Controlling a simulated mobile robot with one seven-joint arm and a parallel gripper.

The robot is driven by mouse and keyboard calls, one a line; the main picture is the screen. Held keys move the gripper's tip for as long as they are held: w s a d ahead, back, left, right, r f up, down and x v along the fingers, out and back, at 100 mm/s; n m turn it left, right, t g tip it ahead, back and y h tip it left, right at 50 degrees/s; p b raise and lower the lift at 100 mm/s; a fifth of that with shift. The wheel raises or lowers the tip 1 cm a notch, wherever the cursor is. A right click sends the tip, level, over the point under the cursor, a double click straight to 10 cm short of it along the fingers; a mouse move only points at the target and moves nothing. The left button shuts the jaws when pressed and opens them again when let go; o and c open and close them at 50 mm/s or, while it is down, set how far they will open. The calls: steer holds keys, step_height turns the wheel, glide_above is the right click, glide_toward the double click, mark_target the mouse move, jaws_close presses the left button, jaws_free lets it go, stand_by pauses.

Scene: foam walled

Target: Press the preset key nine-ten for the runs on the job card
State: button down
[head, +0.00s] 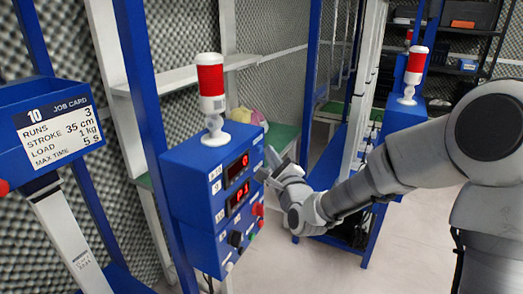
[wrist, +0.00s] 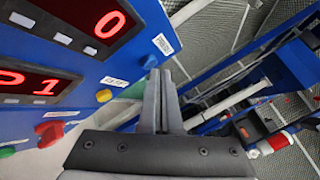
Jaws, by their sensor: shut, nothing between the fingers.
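The blue control box (head: 200,185) stands left of centre in the head view. Its upper red display (head: 237,170) reads 0 and the lower display (head: 235,201) reads P1. In the wrist view the same upper display (wrist: 90,22) and lower display (wrist: 35,86) have small pale keys under them. The key labels are too small to read surely, so I cannot tell which key is nine-ten. The job card (head: 60,134) lists runs 3, stroke 35 cm, load 1 kg, max time 5 s. My gripper (head: 270,160) is shut and empty beside the box's panel; its fingers (wrist: 161,76) show in the wrist view.
A red-and-white signal lamp (head: 211,92) stands on the box. Lower on the panel are a red knob (head: 257,209), a black knob (head: 236,239) and a green button (head: 250,236). A blue post (head: 145,95) rises left of the box. Another blue machine stands behind my arm.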

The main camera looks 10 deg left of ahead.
steer(key=shift+w+a, duration=0.1)
steer(key=shift+a, duration=0.3)
stand_by(0.3)
steer(key=shift+s+d, duration=0.3)
steer(key=shift+d, duration=0.5)
steer(key=shift+d, duration=0.1)
steer(key=d, duration=0.1)
steer(key=s+d, duration=0.1)
steer(key=d, duration=0.1)
steer(key=d+p, duration=0.1)
steer(key=shift+s+d, duration=0.3)
steer(key=shift+s, duration=0.05)
stand_by(0.5)
